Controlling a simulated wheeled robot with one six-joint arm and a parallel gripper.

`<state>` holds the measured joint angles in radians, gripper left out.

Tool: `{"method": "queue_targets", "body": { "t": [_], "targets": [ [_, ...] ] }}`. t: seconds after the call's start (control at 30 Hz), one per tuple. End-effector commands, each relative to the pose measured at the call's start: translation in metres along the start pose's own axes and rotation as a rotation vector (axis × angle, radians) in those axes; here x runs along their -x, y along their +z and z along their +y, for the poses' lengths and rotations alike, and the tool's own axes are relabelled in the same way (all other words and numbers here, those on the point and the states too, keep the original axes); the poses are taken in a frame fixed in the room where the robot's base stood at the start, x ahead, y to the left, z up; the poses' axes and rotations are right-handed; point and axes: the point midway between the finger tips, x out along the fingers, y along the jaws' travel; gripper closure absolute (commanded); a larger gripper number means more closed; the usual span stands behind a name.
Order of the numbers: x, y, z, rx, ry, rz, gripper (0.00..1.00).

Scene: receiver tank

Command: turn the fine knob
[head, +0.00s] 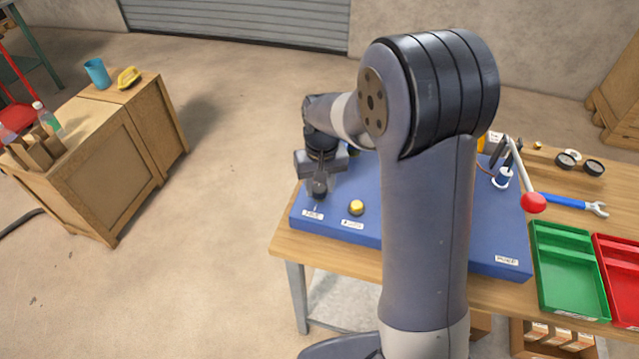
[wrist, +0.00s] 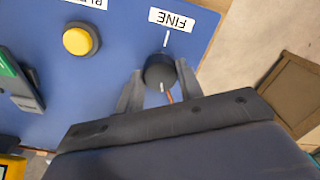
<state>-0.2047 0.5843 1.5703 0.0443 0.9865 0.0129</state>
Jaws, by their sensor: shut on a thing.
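The fine knob (wrist: 160,72) is a black round knob on the blue panel (wrist: 110,100), below the upside-down FINE label (wrist: 171,19) in the wrist view. A white line on the panel lies between label and knob. A white mark shows on the knob's side nearest my gripper, away from that line. My gripper (wrist: 159,80) is shut on the knob, one finger on each side. In the head view my gripper (head: 319,188) reaches down to the panel's left end. The knob is mostly hidden there.
A yellow button (wrist: 80,40) stands beside the knob on the panel. A lever with a red ball (head: 533,203) rises at the panel's right. A green tray (head: 567,270) and a red tray (head: 619,268) sit on the bench. A blue wrench (head: 565,201) lies behind them.

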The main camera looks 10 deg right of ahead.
Motion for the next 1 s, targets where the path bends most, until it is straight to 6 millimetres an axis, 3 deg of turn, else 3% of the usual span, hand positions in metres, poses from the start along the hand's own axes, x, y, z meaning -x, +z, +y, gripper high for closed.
{"method": "queue_targets", "body": {
  "t": [1.0],
  "targets": [
    [0.0008,0.0001,-0.0006,-0.963,-0.001,0.039,0.88]
  ]
}}
